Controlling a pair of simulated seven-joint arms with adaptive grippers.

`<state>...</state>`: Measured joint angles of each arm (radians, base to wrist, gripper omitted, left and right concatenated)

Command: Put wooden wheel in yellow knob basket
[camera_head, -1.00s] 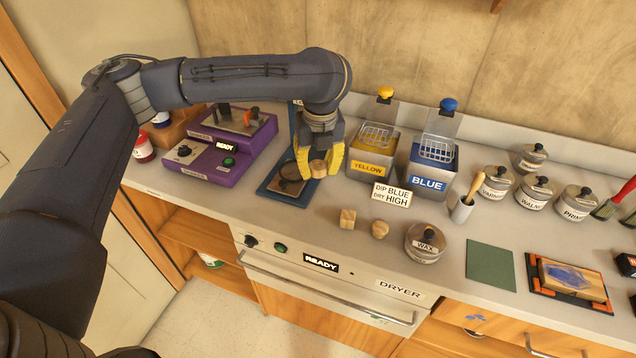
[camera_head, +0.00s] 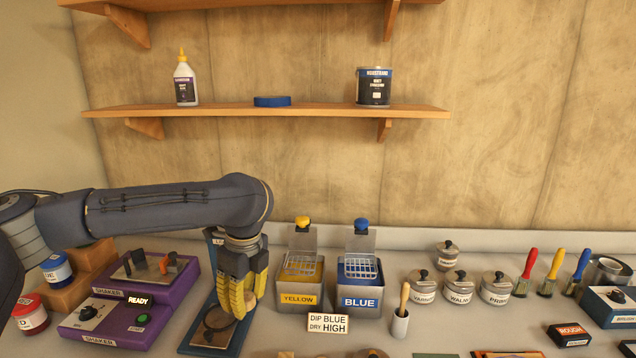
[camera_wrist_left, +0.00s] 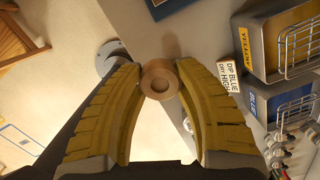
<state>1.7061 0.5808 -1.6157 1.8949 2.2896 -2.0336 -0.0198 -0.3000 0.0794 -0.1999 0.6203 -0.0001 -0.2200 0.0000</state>
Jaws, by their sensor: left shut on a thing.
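The wooden wheel (camera_wrist_left: 160,79), a round light-brown disc with a hole, sits between the tips of my left gripper (camera_wrist_left: 159,84) in the left wrist view. In the head view, my left gripper (camera_head: 243,297) is shut on it, above the dark blue-framed board and left of the yellow tank. The yellow knob basket (camera_head: 303,267) is a wire basket with a yellow knob (camera_head: 302,222) on its clear back plate, at the top of the tank labelled YELLOW (camera_head: 299,300). My right gripper is not in view.
The blue knob basket (camera_head: 360,268) and BLUE tank (camera_head: 360,301) stand to the right. A sign (camera_head: 328,323) stands in front of the tanks. A purple shaker (camera_head: 130,300) is left of the gripper. A wooden shelf (camera_head: 270,111) hangs above; a brush cup (camera_head: 400,322) stands further right.

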